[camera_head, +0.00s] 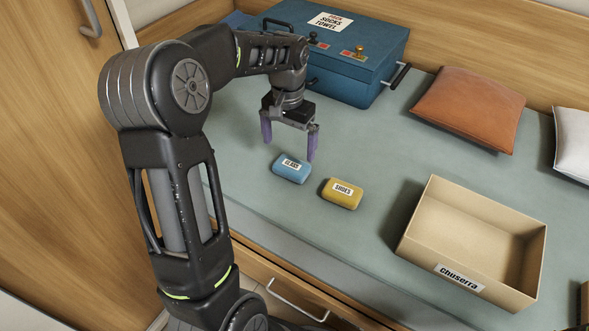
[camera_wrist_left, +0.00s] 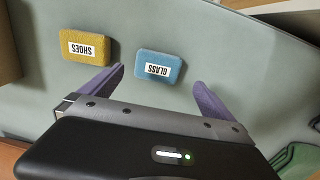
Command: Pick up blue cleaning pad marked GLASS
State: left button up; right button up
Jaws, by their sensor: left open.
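The blue cleaning pad marked GLASS (camera_head: 291,168) lies flat on the grey-green mattress, left of the yellow pad marked SHOES (camera_head: 342,194). My left gripper (camera_head: 288,149) is open and empty above and slightly behind the blue pad, its purple fingers pointing down. In the left wrist view the blue pad (camera_wrist_left: 159,66) lies ahead of the gap between the open fingers (camera_wrist_left: 160,85), and its label reads upside down. The yellow pad (camera_wrist_left: 87,46) is left of it there, outside the fingers. My right gripper is not in view.
A blue case (camera_head: 352,70) with a label stands behind the gripper. An orange cushion (camera_head: 468,108) lies to the right. An open tan box (camera_head: 420,246) marked chuserra stands at the front right. The mattress between them is clear.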

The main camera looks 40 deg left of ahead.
aim_at(290, 167)
pick_arm(q)
jog(key=shift+f+b, duration=0.4)
jog(key=shift+f, duration=0.85)
notch_tip(290, 167, down, 4)
jog(key=shift+d+f+b, duration=0.15)
jog(key=shift+b, duration=0.9)
jog(key=shift+f, duration=0.5)
